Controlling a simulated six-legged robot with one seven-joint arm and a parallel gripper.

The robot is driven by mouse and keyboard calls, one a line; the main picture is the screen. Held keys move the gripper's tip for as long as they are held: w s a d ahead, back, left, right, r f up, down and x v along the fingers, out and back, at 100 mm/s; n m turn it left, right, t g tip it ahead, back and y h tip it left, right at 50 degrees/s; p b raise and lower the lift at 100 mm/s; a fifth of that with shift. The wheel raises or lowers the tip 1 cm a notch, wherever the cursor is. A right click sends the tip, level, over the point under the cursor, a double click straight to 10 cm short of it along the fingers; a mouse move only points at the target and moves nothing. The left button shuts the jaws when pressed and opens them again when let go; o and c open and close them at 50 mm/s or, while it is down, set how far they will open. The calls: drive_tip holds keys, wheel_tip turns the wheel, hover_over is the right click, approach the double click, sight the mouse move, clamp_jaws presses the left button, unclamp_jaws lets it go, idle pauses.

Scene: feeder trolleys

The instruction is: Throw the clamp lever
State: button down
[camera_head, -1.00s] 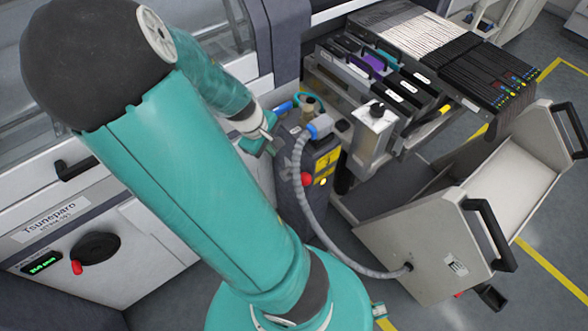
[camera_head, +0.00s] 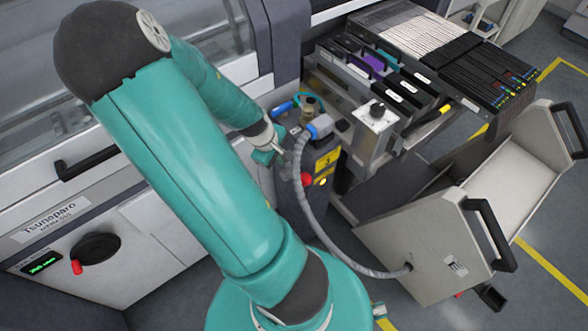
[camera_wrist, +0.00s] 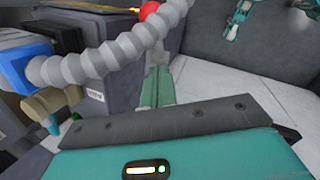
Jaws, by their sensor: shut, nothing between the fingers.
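A red ball knob (camera_head: 306,179) sits on the front of the grey docking unit (camera_head: 290,130), beside a yellow label. It looks like the end of the clamp lever, but I cannot make out a lever arm. The red knob (camera_wrist: 150,9) also shows at the top of the wrist view, partly behind the grey hose. My gripper (camera_head: 277,150) is at the left side of the docking unit, up and left of the knob. In the wrist view its teal fingers (camera_wrist: 157,88) are together and empty, below the hose and apart from the knob.
A ribbed grey hose (camera_head: 310,225) runs from a blue connector (camera_head: 320,126) to the grey trolley (camera_head: 420,250), close to my gripper. A feeder rack (camera_head: 375,65) stands behind. A black handwheel (camera_head: 95,247) with a red grip is on the white machine at left.

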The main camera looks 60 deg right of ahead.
approach(295, 177)
drive_tip(key=s+f, duration=0.1)
drive_tip(key=s, duration=0.1)
drive_tip(key=shift+s+d+f, duration=0.3)
drive_tip(key=shift+f, duration=0.15)
drive_tip(key=shift+s+a+f, duration=0.1)
drive_tip(key=shift+s+f, duration=0.05)
drive_tip(key=shift+s, duration=0.05)
idle(0.4)
